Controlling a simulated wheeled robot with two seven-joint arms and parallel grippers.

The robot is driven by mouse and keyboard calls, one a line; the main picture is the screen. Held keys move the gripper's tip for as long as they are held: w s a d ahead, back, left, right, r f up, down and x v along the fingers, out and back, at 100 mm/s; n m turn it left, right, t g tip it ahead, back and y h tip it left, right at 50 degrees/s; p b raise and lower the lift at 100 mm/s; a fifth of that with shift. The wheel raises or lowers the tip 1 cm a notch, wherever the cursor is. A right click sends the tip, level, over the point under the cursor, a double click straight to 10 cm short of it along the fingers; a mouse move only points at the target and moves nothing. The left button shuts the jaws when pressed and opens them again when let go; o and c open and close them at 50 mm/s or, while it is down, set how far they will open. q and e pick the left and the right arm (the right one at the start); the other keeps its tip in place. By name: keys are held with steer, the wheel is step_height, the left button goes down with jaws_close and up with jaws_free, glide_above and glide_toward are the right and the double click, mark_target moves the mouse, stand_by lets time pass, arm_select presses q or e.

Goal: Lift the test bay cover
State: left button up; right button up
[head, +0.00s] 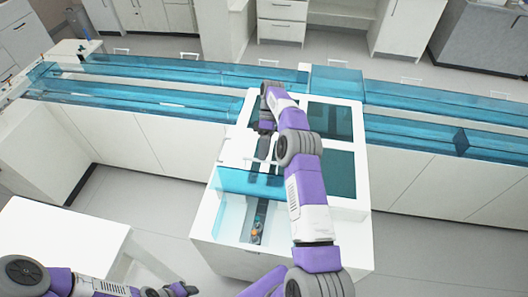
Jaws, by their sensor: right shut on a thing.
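The test bay cover (250,182) looks like a clear teal panel at the front of the white cabinet in the middle. My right arm reaches over the cabinet from the front and bends down at its far end. My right gripper (263,148) points down just behind the teal panel, shut on what looks like the cover's handle. The arm and wrist partly hide the contact. Below the panel, a dark strip with small coloured parts (257,232) shows in the bay. My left gripper (165,291) is low at the bottom edge, small and partly cut off.
Long teal-covered tracks (150,72) run left and right (420,103) of the cabinet on white benches. Teal windows (330,120) lie right of my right arm. A white table (60,240) stands at the lower left. Grey floor (150,205) is clear between table and benches.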

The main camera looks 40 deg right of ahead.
step_height(320, 180, up, 9)
steer(key=p, duration=0.7)
steer(key=shift+c, duration=0.6)
